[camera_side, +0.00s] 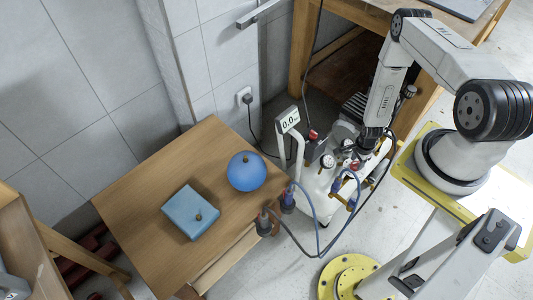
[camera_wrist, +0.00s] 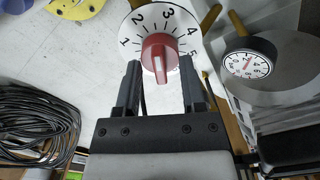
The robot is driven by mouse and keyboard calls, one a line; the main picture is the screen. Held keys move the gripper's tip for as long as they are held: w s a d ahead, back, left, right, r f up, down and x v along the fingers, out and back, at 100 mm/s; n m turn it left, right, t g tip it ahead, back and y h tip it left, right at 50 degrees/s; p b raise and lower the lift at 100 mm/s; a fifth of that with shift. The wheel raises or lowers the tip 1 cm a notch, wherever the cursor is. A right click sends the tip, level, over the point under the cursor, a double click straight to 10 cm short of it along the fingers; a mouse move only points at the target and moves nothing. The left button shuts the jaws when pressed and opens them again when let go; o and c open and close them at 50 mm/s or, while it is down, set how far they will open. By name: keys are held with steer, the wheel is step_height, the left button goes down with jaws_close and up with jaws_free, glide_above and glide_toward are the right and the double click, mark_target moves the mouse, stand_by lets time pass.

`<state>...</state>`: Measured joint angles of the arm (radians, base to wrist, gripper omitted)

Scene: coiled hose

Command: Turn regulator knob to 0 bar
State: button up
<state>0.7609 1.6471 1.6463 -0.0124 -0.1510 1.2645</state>
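The red regulator knob (camera_wrist: 157,52) sits in the middle of a white dial plate (camera_wrist: 158,24) marked 1 to 5 in the wrist view. Its raised ridge runs downward in the picture, below the 1 and 5 marks; no 0 mark is visible. My gripper (camera_wrist: 159,66) is open, with one finger on each side of the knob's lower part and a visible gap on both sides. A display (camera_side: 289,121) reads 0.0.
A round pressure gauge (camera_wrist: 248,63) stands close to the right of the knob. A coiled black hose (camera_wrist: 38,122) lies at left in the wrist view.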

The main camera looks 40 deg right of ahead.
jaws_close()
steer(key=shift+n, duration=0.4)
steer(key=n, duration=1.1)
steer(key=shift+n, duration=0.3)
steer(key=n, duration=0.3)
steer(key=shift+n, duration=0.3)
steer(key=n, duration=0.6)
steer(key=shift+n, duration=0.4)
steer(key=shift+w, duration=0.1)
